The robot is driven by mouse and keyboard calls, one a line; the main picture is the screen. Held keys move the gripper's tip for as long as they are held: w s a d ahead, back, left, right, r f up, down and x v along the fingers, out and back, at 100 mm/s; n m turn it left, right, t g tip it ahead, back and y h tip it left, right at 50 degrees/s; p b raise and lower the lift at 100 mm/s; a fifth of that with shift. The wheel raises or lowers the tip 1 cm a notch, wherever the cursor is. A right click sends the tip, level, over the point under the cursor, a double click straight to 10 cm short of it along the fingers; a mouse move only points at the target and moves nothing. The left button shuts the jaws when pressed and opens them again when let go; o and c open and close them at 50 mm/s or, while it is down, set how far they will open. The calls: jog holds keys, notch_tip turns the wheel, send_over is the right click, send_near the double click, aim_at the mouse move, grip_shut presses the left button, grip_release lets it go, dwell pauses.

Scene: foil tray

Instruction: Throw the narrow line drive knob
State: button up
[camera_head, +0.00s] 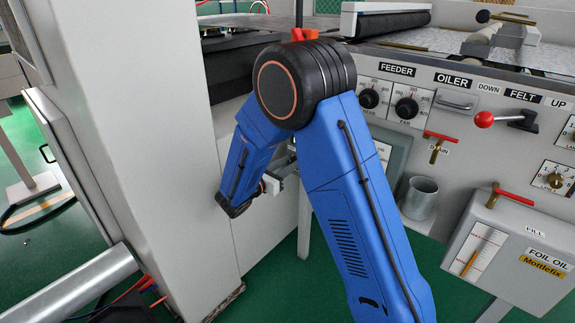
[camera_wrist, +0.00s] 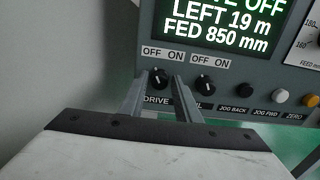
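In the wrist view, the drive knob (camera_wrist: 157,78) is a small round black knob with a white mark, under an OFF/ON label on a grey panel. "DRIVE" is printed below it, partly covered by a finger. My gripper (camera_wrist: 158,82) is open, with one finger on each side of this knob. I cannot tell if the fingers touch it. A similar black knob (camera_wrist: 205,86) with its own OFF/ON label stands just right of the right finger. In the head view, my blue arm hides most of the panel and the gripper.
A display (camera_wrist: 225,25) reading "LEFT 19 m, FED 850 mm" sits above the knobs. Several buttons, including a yellow one (camera_wrist: 310,100), line the panel's lower right. In the head view, a tall grey cabinet (camera_head: 130,130) stands close left of my arm and a metal cup (camera_head: 420,198) right of it.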

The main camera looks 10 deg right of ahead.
jog(key=c, duration=0.6)
jog(key=shift+m, duration=0.3)
jog(key=m, duration=0.5)
jog(key=shift+s, duration=0.1)
jog(key=m, duration=0.6)
jog(key=shift+f, duration=0.1)
jog(key=shift+m, duration=0.3)
grip_shut()
jog(key=o, duration=1)
grip_release()
